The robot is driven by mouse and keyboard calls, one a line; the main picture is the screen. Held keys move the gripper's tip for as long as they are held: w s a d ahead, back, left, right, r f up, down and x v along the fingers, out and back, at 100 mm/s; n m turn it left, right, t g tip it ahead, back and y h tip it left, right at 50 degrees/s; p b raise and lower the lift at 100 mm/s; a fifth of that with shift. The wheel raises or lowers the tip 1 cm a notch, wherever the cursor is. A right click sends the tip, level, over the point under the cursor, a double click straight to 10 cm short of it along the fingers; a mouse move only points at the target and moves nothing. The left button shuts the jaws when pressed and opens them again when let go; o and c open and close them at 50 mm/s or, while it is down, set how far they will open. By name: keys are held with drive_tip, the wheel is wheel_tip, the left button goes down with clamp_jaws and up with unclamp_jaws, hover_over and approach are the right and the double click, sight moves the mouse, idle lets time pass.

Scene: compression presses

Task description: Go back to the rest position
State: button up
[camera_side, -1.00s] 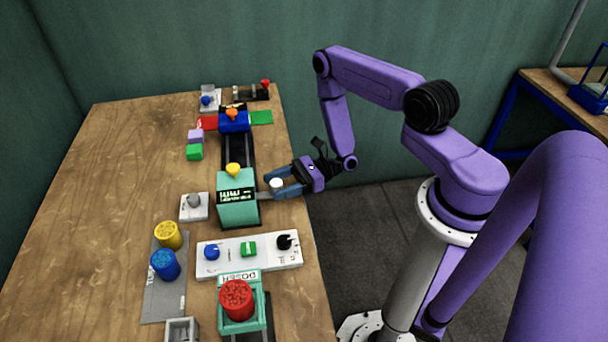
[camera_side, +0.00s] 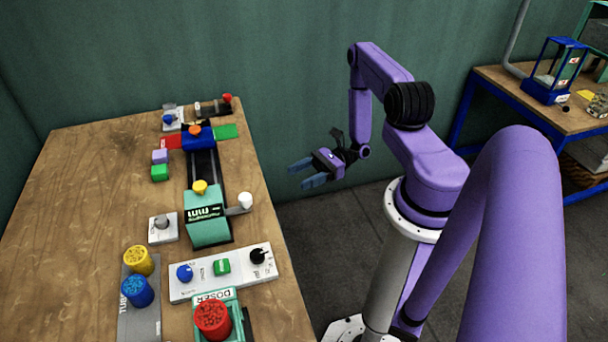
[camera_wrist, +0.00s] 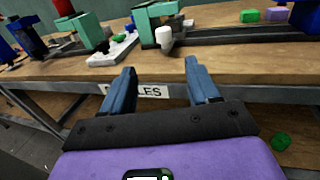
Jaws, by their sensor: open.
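My gripper (camera_side: 308,174) is open and empty, with its blue fingers held over the floor, off the right edge of the table. In the wrist view my gripper (camera_wrist: 161,88) shows its two fingers spread apart, with nothing between them. The green press (camera_side: 207,217) stands on the table to the left of it. A lever with a white knob (camera_side: 245,201) sticks out from the press toward me. The knob also shows in the wrist view (camera_wrist: 164,37), beyond the fingers and apart from them.
The wooden table (camera_side: 90,210) carries a white control panel (camera_side: 221,271), a doser with a red container (camera_side: 213,319), yellow (camera_side: 138,260) and blue (camera_side: 136,291) containers and small blocks. A second bench (camera_side: 500,85) stands at the right. The space around my gripper is clear.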

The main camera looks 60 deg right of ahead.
idle(0.3)
drive_tip(key=s+a+r+m+g+h, duration=0.3)
drive_tip(key=s+a+r+m+h, duration=0.2)
drive_tip(key=r+m, duration=0.3)
drive_tip(key=s+a+r+m+g+h, duration=0.3)
drive_tip(key=s+a+r+m+h, duration=0.2)
drive_tip(key=m, duration=1)
drive_tip(key=s+a+r+m+g+h, duration=0.2)
drive_tip(key=s+a+r+m+h, duration=0.3)
drive_tip(key=r+m, duration=0.5)
drive_tip(key=shift+s+r+m+g, duration=0.2)
drive_tip(key=shift+r+m+g, duration=0.2)
drive_tip(key=shift+m, duration=0.8)
